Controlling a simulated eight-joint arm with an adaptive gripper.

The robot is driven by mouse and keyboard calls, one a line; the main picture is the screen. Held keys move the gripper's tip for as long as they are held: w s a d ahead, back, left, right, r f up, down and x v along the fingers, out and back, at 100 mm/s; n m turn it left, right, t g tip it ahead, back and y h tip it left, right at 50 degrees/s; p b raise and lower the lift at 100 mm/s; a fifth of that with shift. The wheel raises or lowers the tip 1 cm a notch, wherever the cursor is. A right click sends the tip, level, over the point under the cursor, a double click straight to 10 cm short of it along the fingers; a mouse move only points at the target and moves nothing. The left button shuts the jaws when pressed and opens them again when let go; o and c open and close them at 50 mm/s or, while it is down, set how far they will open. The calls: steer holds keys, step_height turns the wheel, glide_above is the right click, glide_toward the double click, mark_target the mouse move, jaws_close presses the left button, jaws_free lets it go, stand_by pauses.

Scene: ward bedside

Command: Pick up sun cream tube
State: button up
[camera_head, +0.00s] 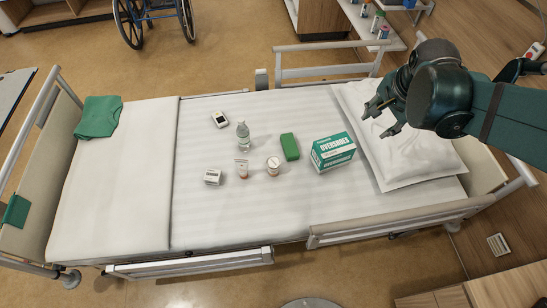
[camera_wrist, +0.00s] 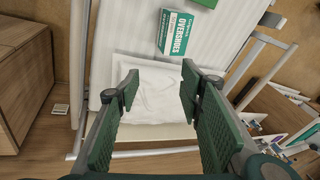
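The sun cream tube (camera_head: 242,168) appears to be the small white tube with an orange-red cap, standing upright on the bed in the head view. It stands between a small white box and a white jar. My gripper (camera_head: 381,120) is above the pillow at the right end of the bed, well to the right of the tube. Its fingers are spread open and empty. In the wrist view my gripper (camera_wrist: 157,92) shows two green fingers wide apart over the white pillow (camera_wrist: 150,88). The tube is not seen in the wrist view.
On the bed are an overshoes box (camera_head: 333,151), a green case (camera_head: 290,147), a clear bottle (camera_head: 243,135), a white jar (camera_head: 273,166), a small white box (camera_head: 213,177) and a white device (camera_head: 219,119). The overshoes box lies between my gripper and the tube. Rails (camera_head: 400,218) edge the bed.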

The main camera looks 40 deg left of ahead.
steer(key=a+f+m+g, duration=0.15)
steer(key=a+f, duration=0.55)
steer(key=a, duration=0.7)
steer(key=m+g+h+p, duration=0.1)
steer(key=m+g+h, duration=0.1)
steer(key=m, duration=0.3)
glide_toward(241, 162)
steer(key=f, duration=0.7)
steer(key=shift+w, duration=0.25)
steer(key=shift+s+f, duration=0.2)
steer(key=shift+f, duration=0.1)
steer(key=shift+f, duration=1.2)
steer(key=shift+b, duration=0.3)
